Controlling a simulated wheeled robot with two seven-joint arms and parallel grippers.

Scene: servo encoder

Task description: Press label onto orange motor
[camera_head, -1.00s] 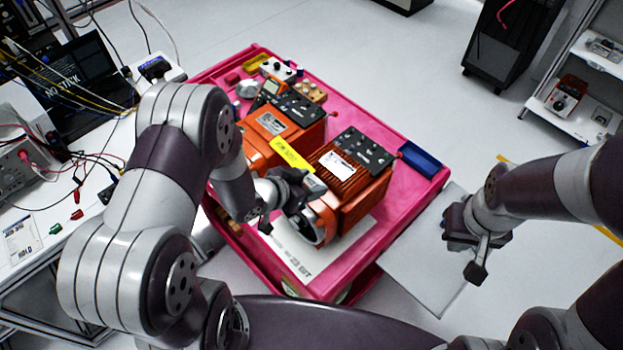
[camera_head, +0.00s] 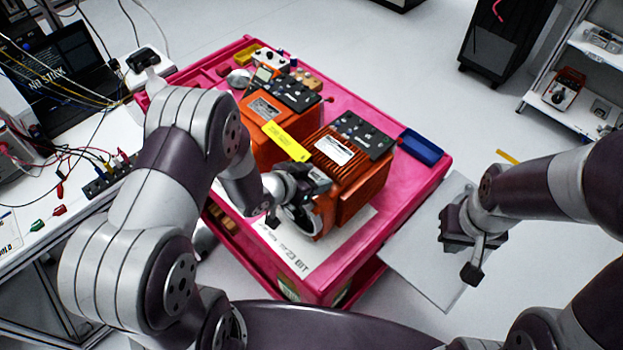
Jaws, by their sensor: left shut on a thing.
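Two orange finned motors stand side by side on the pink cart (camera_head: 428,187). The nearer orange motor (camera_head: 362,190) has a white plate and a black terminal block on top. The farther motor (camera_head: 254,118) is partly hidden behind my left arm. My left gripper (camera_head: 308,181) is at the left front of the nearer motor, shut on a yellow label (camera_head: 286,141). The label spans the gap between the motors as seen from above; I cannot tell whether it touches either. My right gripper (camera_head: 474,258) hangs empty right of the cart, its jaw opening unclear.
A blue tray (camera_head: 420,147) lies at the cart's right corner. A multimeter (camera_head: 263,76) and small parts crowd its back. A cluttered white bench (camera_head: 60,235) stands left. A white printed sheet (camera_head: 345,235) lies under the nearer motor.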

